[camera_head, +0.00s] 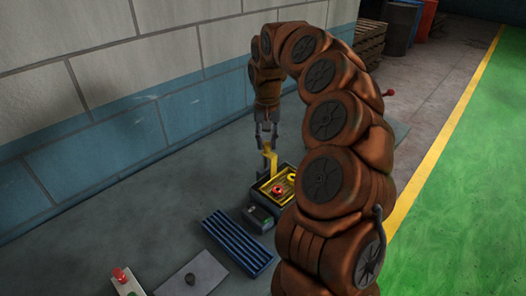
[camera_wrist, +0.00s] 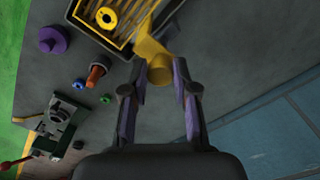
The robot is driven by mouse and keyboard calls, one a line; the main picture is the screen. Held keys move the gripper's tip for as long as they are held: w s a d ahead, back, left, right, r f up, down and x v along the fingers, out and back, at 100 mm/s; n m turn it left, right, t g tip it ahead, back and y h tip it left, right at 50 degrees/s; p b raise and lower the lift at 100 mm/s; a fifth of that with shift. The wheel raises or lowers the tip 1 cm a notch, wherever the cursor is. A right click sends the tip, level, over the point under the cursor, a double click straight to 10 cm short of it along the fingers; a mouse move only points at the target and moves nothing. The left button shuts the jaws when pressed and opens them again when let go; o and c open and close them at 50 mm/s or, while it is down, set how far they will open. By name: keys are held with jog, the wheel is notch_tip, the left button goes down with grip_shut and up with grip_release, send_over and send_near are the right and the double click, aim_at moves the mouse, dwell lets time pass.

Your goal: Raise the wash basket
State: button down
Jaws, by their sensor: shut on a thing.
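The wash basket (camera_head: 271,186) is a yellow tray with an upright yellow handle (camera_head: 270,164). It sits within a dark box (camera_head: 286,170), with a red ring and a yellow ring in it. In the wrist view the slatted basket (camera_wrist: 128,18) is at the top, partly cut off, holding a yellow ring (camera_wrist: 106,17). My gripper (camera_head: 266,138) points down above the basket. My arm hides part of the box's right side.
A dark unit with a green display (camera_head: 260,217) and a blue slatted rack (camera_head: 238,243) stand in front. A grey plate (camera_head: 205,270) lies nearer. The wrist view shows a purple stepped piece (camera_wrist: 53,40), an orange-brown peg (camera_wrist: 97,72) and a device with a red lever (camera_wrist: 58,118). A wall runs behind.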

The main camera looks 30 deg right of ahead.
jog(key=shift+w+r, duration=0.1)
jog(key=shift+r, duration=0.2)
jog(key=c, duration=1.3)
grip_release()
jog(key=shift+o, duration=0.6)
jog(key=shift+r, duration=0.1)
jog(key=shift+o, duration=1.4)
jog(key=shift+f, duration=0.2)
jog(key=shift+r, duration=0.15)
notch_tip(320, 180, up, 12)
